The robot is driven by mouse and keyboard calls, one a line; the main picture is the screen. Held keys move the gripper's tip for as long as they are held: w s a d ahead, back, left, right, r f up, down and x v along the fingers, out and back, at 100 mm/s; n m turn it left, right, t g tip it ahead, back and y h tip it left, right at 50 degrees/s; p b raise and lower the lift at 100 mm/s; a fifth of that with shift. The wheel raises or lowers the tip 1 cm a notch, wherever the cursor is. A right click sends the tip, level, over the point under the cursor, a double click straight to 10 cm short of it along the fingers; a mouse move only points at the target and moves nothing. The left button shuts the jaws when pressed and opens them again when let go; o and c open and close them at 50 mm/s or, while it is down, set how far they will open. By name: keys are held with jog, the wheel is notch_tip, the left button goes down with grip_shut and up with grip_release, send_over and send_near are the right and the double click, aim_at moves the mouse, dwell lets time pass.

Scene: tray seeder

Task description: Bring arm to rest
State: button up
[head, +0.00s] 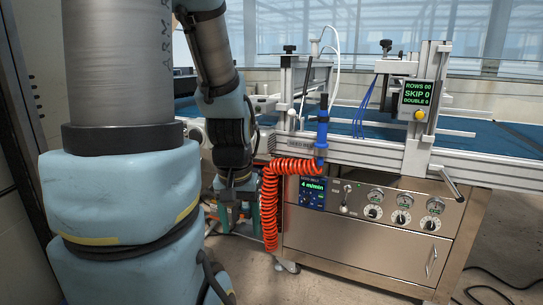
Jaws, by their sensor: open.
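My arm fills the left of the head view, with a thick grey and pale blue link close to the camera. Its farther part hangs down beyond that link to a dark wrist (231,145). My gripper (238,213) points down at the end of it, small and partly lost against the clutter behind. It is open, and I see nothing held in it. It hangs just left of the orange coiled hose (269,205) on the seeder's front. I cannot tell whether the two touch.
The tray seeder (372,240) stands to the right, with a blue belt (500,135), knobs and gauges, and a screen (416,92) reading "ROWS 00, SKIP 0, DOUBLE 0". A lever (451,182) sticks out at its front. A black cable (490,290) lies on the floor at right.

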notch_tip(320, 180, up, 21)
jog(key=p, duration=1.8)
jog(key=shift+f, duration=0.15)
